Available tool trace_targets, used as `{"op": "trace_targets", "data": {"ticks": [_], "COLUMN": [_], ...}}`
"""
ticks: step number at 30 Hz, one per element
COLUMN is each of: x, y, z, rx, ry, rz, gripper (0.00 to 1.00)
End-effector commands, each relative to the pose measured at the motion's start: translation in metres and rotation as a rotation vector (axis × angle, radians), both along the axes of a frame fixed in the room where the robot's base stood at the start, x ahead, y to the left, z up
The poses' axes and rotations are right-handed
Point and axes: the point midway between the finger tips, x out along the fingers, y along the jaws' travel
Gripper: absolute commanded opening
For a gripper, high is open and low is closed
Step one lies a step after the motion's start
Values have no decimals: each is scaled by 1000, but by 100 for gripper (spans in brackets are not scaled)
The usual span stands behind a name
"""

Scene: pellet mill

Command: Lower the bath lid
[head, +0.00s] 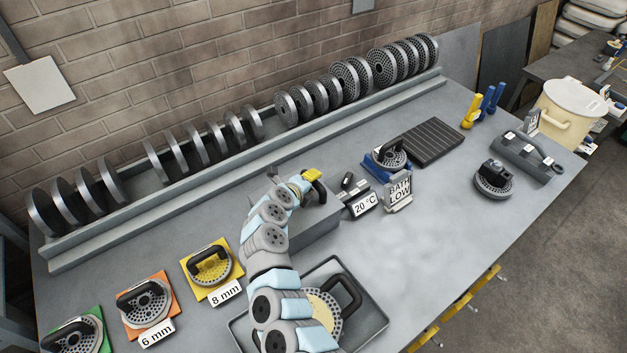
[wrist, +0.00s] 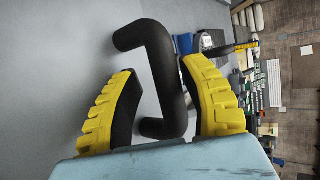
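The bath is a grey box (head: 318,222) in the middle of the bench, partly hidden behind my arm. A black bent handle (wrist: 165,85) stands out from a smooth grey surface (wrist: 75,75) in the wrist view, which looks like the bath lid. The lid's tilt is hard to tell, as my arm covers much of it in the head view. My gripper (wrist: 168,105) has its yellow fingers on either side of the handle. A gap shows between the left finger and the handle; the right finger is close beside it, contact unclear.
A 20 °C display (head: 364,205) and a BATH LOW sign (head: 399,191) stand right of the bath. A tray (head: 371,325) with a handled die lies in front. Rows of dies line a rack (head: 200,205) behind. Bench space at right front is clear.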

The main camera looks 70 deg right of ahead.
Motion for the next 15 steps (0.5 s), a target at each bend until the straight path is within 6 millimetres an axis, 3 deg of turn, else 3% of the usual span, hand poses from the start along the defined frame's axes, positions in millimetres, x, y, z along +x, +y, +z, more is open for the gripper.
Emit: {"op": "trace_targets", "data": {"ticks": [8, 15], "x": [-2, 2], "y": [0, 19], "z": [3, 11], "rx": [-4, -2], "ry": [-1, -3], "rz": [-4, -3], "gripper": [43, 43]}}
